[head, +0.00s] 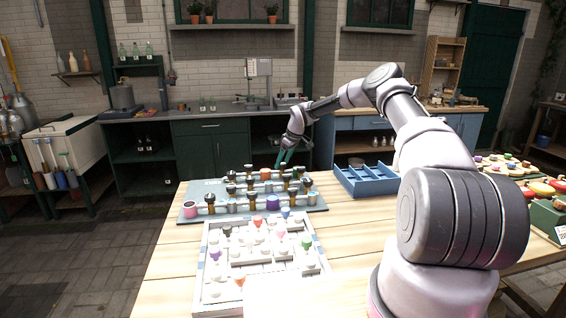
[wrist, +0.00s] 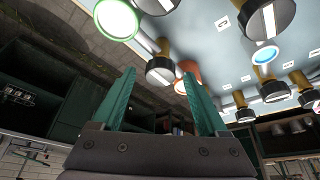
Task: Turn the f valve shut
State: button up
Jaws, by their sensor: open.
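A grey-blue board (head: 310,208) on the wooden table carries rows of brass valves with black knobs and white bars. My gripper (head: 286,158) is over the back edge of this board, pointing down. In the wrist view my gripper (wrist: 159,76) has its two green fingers apart, with nothing held. A black-knobbed valve (wrist: 160,70) shows between the fingertips in the picture; I cannot tell if they touch it.
A white tray (head: 203,285) with coloured pegs lies in front of the board. A blue divided tray (head: 365,180) stands to its right. Other valves (wrist: 274,90) and a green-rimmed round piece (wrist: 117,18) sit close around the fingers. A cabinet counter stands behind.

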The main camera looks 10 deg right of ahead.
grip_shut()
jog(key=shift+m, duration=0.4)
jog(key=m+t+h, duration=0.1)
jog(key=m, duration=0.2)
jog(key=shift+a, duration=0.2)
jog(key=m+h, duration=0.2)
jog(key=m, duration=0.2)
jog(key=shift+a, duration=0.15)
jog(key=m+h, duration=0.1)
jog(key=m, duration=0.2)
jog(key=m+h, duration=0.1)
jog(key=m, duration=0.1)
jog(key=shift+a+m, duration=0.1)
jog(key=shift+m, duration=0.3)
jog(key=m+g+h, duration=0.1)
jog(key=m, duration=0.3)
jog(key=shift+f, duration=0.1)
jog(key=shift+m, duration=0.3)
